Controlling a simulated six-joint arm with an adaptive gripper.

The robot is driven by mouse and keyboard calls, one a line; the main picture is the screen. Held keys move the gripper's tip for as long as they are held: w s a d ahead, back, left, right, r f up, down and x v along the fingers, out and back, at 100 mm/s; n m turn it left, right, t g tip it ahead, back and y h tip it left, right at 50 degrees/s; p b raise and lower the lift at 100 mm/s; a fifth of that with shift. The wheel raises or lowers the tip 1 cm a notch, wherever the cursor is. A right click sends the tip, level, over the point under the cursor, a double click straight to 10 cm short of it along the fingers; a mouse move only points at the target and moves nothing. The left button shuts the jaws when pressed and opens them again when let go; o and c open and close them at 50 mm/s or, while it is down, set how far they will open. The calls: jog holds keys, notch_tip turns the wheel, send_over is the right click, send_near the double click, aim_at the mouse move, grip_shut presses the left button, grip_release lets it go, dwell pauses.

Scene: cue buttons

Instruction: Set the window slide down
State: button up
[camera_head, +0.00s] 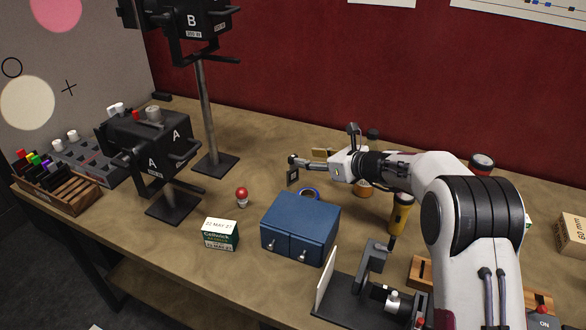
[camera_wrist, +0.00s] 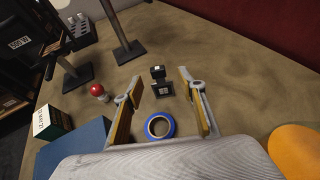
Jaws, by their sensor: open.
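The small black window slide (camera_head: 292,177), with a pale square in its face, is just below the fingertips of my gripper (camera_head: 297,162) in the head view. In the wrist view the slide (camera_wrist: 162,90) is between the two spread fingers of my gripper (camera_wrist: 160,84), with a visible gap on each side. My gripper is open. I cannot tell whether the slide's lower edge touches the table.
A blue tape roll (camera_wrist: 160,126) lies close by; a blue two-door cabinet (camera_head: 300,228) stands in front. A red-topped knob (camera_head: 242,196), a date box (camera_head: 220,234) and black stand A (camera_head: 152,160) are to the left. Bare table (camera_head: 262,170) lies left of the slide.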

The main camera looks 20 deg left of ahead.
aim_at(294, 156)
jog(key=shift+x, duration=1.1)
jog(key=shift+a+f, duration=0.1)
jog(key=shift+a, duration=0.05)
jog(key=shift+x, duration=2.45)
jog(key=shift+s, duration=0.2)
grip_shut()
